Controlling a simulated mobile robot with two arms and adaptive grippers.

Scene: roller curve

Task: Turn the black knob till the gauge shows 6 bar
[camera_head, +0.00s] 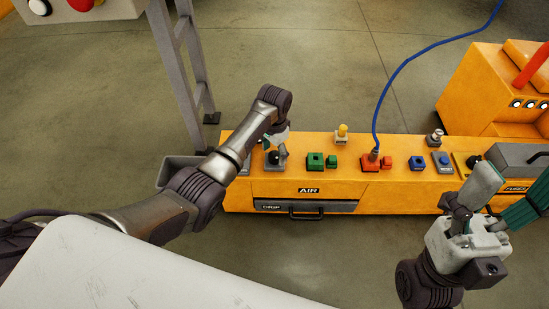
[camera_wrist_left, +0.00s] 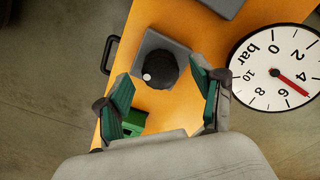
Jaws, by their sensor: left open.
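The black knob (camera_wrist_left: 163,70) with a white dot sits on a grey block (camera_wrist_left: 143,48) on the orange bench; in the head view the knob (camera_head: 273,157) is partly hidden by my gripper. My left gripper (camera_wrist_left: 162,79) is open, its fingers on either side of the knob in the picture; I cannot tell whether they touch it. In the head view the left gripper (camera_head: 276,142) is right over the knob. The white gauge (camera_wrist_left: 280,60) shows at the right of the wrist view, its red needle between 4 and 6. My right gripper (camera_head: 508,188) is open.
The orange bench (camera_head: 330,190) carries green (camera_head: 315,159), red (camera_head: 372,163) and blue (camera_head: 417,162) blocks. A blue hose (camera_head: 384,95) rises from the red block.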

